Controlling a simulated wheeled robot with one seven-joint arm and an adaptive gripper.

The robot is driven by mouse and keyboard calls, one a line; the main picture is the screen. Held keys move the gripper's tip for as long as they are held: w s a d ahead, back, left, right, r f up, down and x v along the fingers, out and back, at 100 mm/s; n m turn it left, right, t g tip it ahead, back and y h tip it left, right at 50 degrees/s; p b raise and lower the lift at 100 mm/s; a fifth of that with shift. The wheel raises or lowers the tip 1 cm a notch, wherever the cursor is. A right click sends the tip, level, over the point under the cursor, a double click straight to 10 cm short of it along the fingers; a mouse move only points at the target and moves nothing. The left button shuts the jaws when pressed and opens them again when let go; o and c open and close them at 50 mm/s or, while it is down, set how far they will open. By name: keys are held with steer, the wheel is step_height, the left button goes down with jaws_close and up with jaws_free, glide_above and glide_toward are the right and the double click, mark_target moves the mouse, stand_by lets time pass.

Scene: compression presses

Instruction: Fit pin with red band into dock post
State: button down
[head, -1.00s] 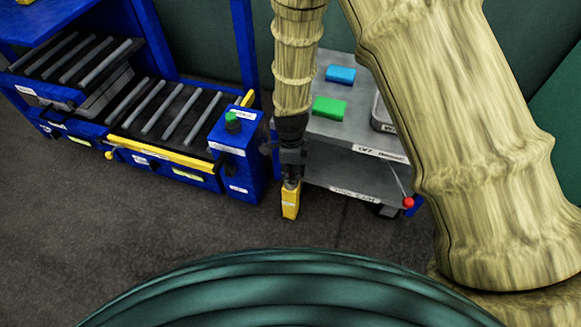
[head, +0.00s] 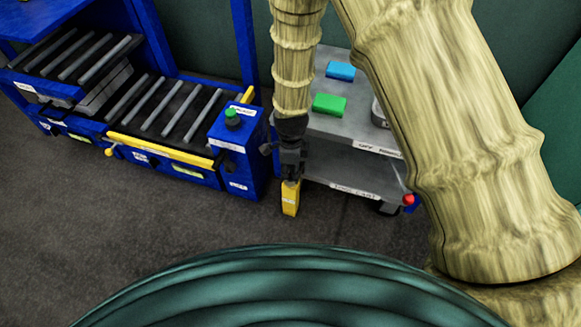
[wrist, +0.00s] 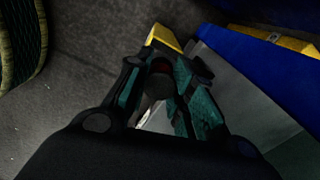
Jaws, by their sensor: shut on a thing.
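My gripper (head: 291,168) points down directly above the yellow dock post (head: 290,199), which carries a small white label. In the wrist view my gripper (wrist: 160,84) is closed around a dark round pin (wrist: 157,86). A dim red band (wrist: 161,67) shows on it between the fingers. The yellow post also shows in the wrist view (wrist: 165,36), just past the fingertips. The pin's lower end and the post's top are mostly hidden by the fingers, so I cannot tell whether the pin is in the post.
A grey cart (head: 345,128) with a blue block (head: 340,71) and a green block (head: 329,104) stands right behind my gripper. A blue press station with rollers and a green button (head: 232,114) is to the left. The grey floor (head: 130,235) in front is clear.

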mark_target(290, 168)
steer(key=shift+f, duration=0.2)
steer(key=c, duration=1.1)
jaws_free()
steer(key=shift+c, duration=0.2)
steer(key=shift+r+b, duration=0.55)
steer(key=shift+r, duration=1.2)
steer(key=shift+b, duration=0.7)
steer(key=shift+b, duration=0.35)
